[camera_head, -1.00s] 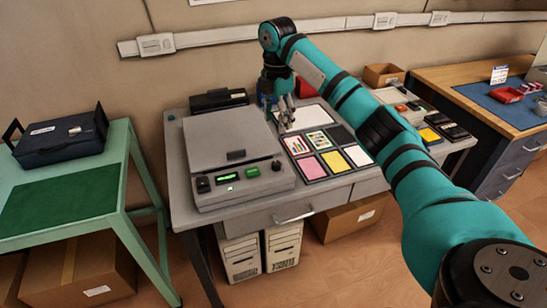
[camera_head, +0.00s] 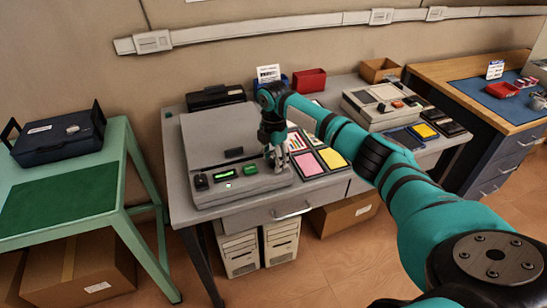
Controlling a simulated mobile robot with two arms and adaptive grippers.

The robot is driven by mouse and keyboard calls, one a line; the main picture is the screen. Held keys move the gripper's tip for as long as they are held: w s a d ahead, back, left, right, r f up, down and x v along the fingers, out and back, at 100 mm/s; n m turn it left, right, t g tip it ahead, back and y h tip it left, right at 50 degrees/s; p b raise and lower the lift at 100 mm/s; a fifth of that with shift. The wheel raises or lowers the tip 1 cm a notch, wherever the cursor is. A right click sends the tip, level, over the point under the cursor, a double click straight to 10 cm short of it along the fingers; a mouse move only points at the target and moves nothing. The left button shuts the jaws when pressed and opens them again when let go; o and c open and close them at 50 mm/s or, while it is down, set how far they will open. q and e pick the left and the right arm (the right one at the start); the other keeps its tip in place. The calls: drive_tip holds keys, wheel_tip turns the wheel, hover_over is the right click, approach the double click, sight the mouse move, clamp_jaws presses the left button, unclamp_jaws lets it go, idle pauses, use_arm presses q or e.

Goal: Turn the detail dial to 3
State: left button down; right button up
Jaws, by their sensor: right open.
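A grey flatbed scanner-like device (camera_head: 215,140) with a closed lid sits on the grey desk. Its sloped front panel holds a dark knob (camera_head: 202,182) at the left, a lit green display (camera_head: 223,175) and a green button (camera_head: 251,170). The right end of the panel is largely covered by my right gripper (camera_head: 278,166), which points down there with its fingers apart. Any knob there is hidden, and I cannot tell whether the fingers touch it. Labels are too small to read, so I cannot tell which knob is the detail dial. My left gripper is not in view.
Colour cards (camera_head: 309,164) lie right of the device. A second beige device (camera_head: 382,103) and a red bin (camera_head: 309,80) stand farther right and back. A green table (camera_head: 70,198) with a dark case (camera_head: 58,136) is at the left.

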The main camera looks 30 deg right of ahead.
clamp_jaws()
drive_tip(key=shift+r+m+p, duration=0.2)
drive_tip(key=shift+m+p, duration=0.6)
drive_tip(key=shift+p, duration=0.35)
drive_tip(key=m+p, duration=0.2)
drive_tip(key=shift+p, duration=0.35)
drive_tip(key=m+p, duration=0.3)
drive_tip(key=m, duration=0.1)
drive_tip(key=m+p, duration=0.2)
drive_tip(key=m, duration=0.1)
drive_tip(key=shift+m, duration=0.4)
drive_tip(key=m+p, duration=0.2)
drive_tip(key=m, duration=0.1)
drive_tip(key=shift+m, duration=0.3)
drive_tip(key=m+p, duration=0.1)
drive_tip(key=m, duration=0.3)
drive_tip(key=shift+m+p, duration=0.3)
drive_tip(key=shift+p, duration=0.1)
drive_tip(key=m+p, duration=0.1)
drive_tip(key=m, duration=0.3)
drive_tip(key=shift+w, duration=0.1)
use_arm(q)
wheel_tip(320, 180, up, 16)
drive_tip(key=p, duration=0.1)
use_arm(e)
drive_tip(key=shift+f+m, duration=0.1)
drive_tip(key=shift+m, duration=2)
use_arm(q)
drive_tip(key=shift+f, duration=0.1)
